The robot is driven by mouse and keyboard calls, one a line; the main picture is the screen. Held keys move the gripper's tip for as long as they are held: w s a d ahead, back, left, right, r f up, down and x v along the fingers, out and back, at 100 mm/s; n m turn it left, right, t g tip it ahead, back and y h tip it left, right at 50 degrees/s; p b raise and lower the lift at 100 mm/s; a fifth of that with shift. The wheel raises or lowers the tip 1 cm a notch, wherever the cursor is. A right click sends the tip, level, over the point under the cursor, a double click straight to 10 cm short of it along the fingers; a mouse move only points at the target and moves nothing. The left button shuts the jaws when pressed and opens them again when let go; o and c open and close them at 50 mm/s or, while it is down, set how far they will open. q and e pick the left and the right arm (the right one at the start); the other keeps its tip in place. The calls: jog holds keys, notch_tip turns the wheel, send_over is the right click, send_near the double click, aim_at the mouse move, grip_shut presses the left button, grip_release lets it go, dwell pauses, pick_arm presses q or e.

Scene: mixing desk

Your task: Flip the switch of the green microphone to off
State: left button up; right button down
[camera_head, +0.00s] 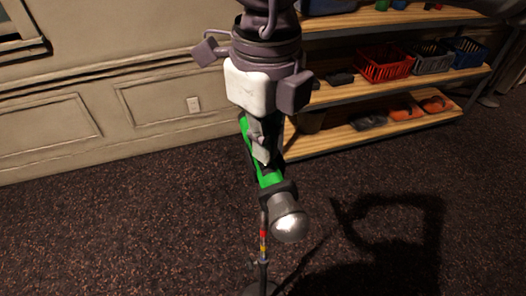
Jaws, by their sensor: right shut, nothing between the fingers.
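The green microphone (270,180) is on a thin stand (263,247) in the middle of the head view. Its silver head (288,222) points down toward me. My right gripper (262,160) comes down from above, its fingers shut and empty. The fingertips lie over the green body, at or just above it; I cannot tell whether they touch it. The gripper hides the upper part of the body, and I cannot make out the switch or its position. My left gripper is not in view.
A wooden shelf unit (400,129) stands at the back right, with red (384,66) and blue (468,53) baskets and orange items (436,104). A panelled wall (60,120) runs along the left. The dark carpet (120,230) around the stand is clear.

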jog(key=shift+r+p, duration=1.35)
jog(key=shift+r, duration=1.55)
